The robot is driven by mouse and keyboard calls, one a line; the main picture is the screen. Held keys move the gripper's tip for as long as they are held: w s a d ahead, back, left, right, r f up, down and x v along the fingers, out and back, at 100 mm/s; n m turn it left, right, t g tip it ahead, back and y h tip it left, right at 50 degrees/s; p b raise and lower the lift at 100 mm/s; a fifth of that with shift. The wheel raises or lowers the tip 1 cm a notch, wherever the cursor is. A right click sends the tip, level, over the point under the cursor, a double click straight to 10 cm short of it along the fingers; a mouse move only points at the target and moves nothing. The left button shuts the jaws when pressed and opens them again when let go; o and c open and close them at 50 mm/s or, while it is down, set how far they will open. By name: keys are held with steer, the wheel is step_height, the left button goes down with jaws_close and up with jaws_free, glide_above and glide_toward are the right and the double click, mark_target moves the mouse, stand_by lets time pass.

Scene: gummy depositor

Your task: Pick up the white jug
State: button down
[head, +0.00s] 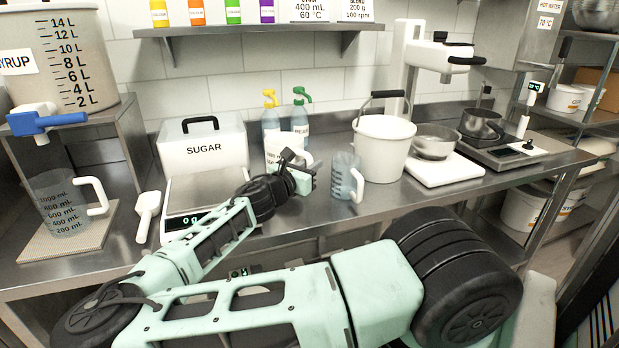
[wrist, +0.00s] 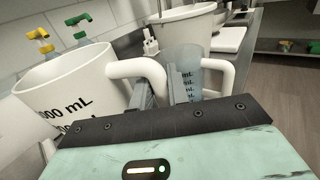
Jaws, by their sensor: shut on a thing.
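The white jug (head: 277,148) stands on the counter in front of the spray bottles, mostly hidden behind my gripper in the head view. In the wrist view the white jug (wrist: 75,85) fills the left side, with black volume marks on it. Its handle (wrist: 137,67) reaches in between my fingers. My gripper (head: 303,172) is shut on the handle; it also shows in the wrist view (wrist: 160,92). I cannot tell whether the jug's base touches the counter.
A clear jug (head: 346,180) with a white handle stands close right of my gripper. A white bucket (head: 383,150) is behind it. A sugar box (head: 203,147) and scale (head: 190,222) are to the left. Two spray bottles (head: 300,119) stand behind.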

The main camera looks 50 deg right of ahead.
step_height(320, 180, up, 14)
steer(key=shift+b, duration=0.45)
